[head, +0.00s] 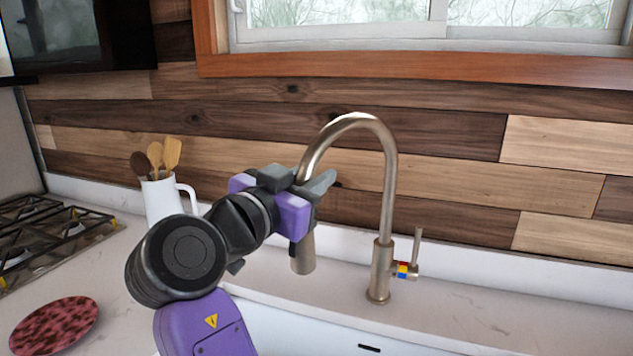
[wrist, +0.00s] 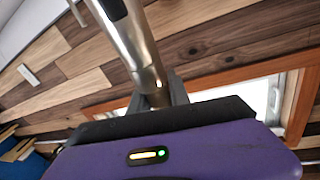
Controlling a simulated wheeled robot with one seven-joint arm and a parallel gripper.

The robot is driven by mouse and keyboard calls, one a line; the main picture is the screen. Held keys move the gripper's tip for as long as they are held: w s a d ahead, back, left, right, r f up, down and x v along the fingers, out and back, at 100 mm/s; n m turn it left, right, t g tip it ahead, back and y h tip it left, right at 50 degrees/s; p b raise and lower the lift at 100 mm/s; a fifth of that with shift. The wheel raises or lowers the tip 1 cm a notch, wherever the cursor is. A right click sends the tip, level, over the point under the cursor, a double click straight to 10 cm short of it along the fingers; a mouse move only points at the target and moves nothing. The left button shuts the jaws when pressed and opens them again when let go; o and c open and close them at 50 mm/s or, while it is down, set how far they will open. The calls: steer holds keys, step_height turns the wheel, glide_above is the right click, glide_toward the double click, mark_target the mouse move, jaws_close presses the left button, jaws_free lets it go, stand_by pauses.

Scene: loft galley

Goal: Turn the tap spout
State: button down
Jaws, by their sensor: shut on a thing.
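The tap is a tall brushed-metal gooseneck. Its spout (head: 350,119) arches over to the left and its outlet end points down above the sink (head: 262,325). A side lever (head: 417,250) with a red, yellow and blue marking stands upright at the base's right. My gripper (head: 314,184) is shut on the descending part of the spout, above the outlet end (head: 303,254). In the wrist view the spout tube (wrist: 133,42) runs down between the fingers of my gripper (wrist: 163,95). The fingers partly hide the tube.
A white jug (head: 161,199) with wooden utensils stands behind my arm at the left. A gas hob (head: 50,238) and a red speckled plate (head: 55,325) are farther left. The wooden wall and window (head: 420,25) are behind the tap. The counter right of the tap is clear.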

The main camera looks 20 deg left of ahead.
steer(key=c, duration=1.2)
jaws_free()
steer(key=shift+c, duration=0.2)
steer(key=shift+s, duration=0.1)
steer(key=b+v, duration=0.1)
steer(key=v, duration=0.6)
steer(key=shift+s, duration=0.25)
steer(key=shift+a+f, duration=0.1)
steer(key=shift+a, duration=0.1)
